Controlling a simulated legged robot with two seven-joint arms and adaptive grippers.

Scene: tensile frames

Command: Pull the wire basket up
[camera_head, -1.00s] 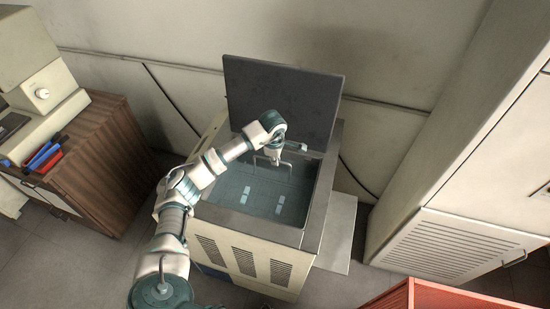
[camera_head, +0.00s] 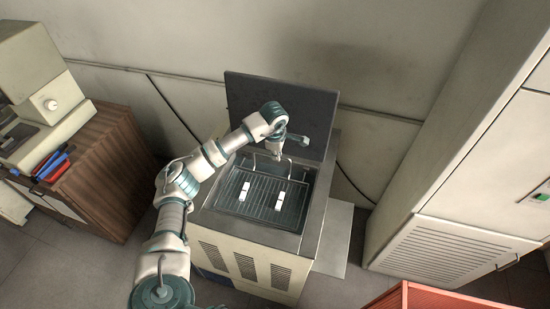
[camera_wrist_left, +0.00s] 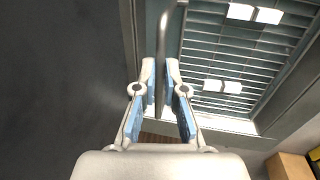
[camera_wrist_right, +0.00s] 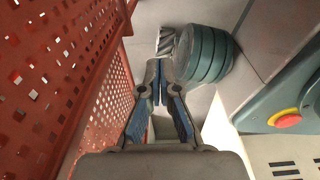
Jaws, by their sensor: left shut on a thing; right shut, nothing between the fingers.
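The wire basket (camera_head: 263,193) is a dark metal grid inside the open tank of the cream machine. It sits high, near the tank's rim, and looks about level. Two white pieces (camera_head: 279,201) lie on it. My left gripper (camera_head: 278,157) is over the back of the basket, shut on its thin upright handle. In the left wrist view the handle (camera_wrist_left: 174,35) runs between the fingers (camera_wrist_left: 160,90), with the basket grid (camera_wrist_left: 225,60) to the right. My right gripper (camera_wrist_right: 157,75) is shut and empty; it is outside the head view.
The tank's grey lid (camera_head: 275,105) stands open behind the basket. A red perforated crate (camera_wrist_right: 60,90) is left of my right gripper, with green round discs (camera_wrist_right: 205,52) close by. A wooden cabinet (camera_head: 95,170) stands left and a tall pale cabinet (camera_head: 460,170) right.

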